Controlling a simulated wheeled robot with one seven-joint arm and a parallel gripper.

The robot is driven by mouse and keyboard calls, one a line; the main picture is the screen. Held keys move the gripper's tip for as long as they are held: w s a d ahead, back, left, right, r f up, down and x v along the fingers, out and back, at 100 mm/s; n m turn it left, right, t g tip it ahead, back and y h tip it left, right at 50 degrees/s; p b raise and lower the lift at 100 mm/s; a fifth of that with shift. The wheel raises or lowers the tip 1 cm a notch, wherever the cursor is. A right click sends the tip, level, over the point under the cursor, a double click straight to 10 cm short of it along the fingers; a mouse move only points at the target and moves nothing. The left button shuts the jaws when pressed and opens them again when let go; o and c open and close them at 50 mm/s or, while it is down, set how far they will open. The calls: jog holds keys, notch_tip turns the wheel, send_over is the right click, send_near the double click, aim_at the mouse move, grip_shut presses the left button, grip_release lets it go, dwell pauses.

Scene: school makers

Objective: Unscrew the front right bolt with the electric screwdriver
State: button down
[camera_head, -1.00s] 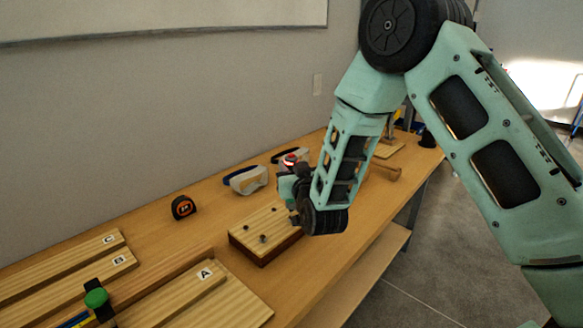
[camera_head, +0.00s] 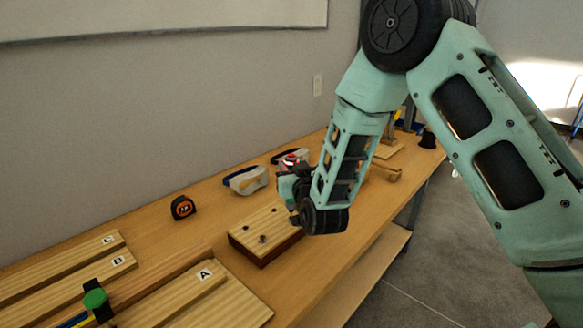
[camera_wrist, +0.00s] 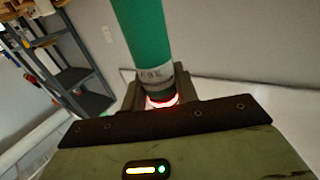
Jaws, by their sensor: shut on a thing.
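The electric screwdriver shows in the wrist view as a green cylinder (camera_wrist: 143,35) with a pale label band and a glowing red ring at its lower end. My gripper (camera_wrist: 158,92) is shut on it. In the head view my gripper (camera_head: 288,186) is over the right end of the wooden block (camera_head: 251,249), with a red-ringed end of the screwdriver (camera_head: 290,160) showing above it. Several dark bolts, one of them a front bolt (camera_head: 263,240), stand on the block's top. My wrist hides the block's right corner, any bolt there and the screwdriver's tip, so contact cannot be told.
Safety goggles (camera_head: 246,180) lie behind the block, and a tape measure (camera_head: 183,208) is to the left. Lettered wooden boards (camera_head: 195,290) and a green-topped item (camera_head: 95,298) fill the front left. A mallet (camera_head: 385,172) lies to the right. The bench is clear around the block's left side.

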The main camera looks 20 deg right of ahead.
aim_at(291, 154)
jog(key=shift+r+p, duration=1.4)
jog(key=shift+r, duration=1.75)
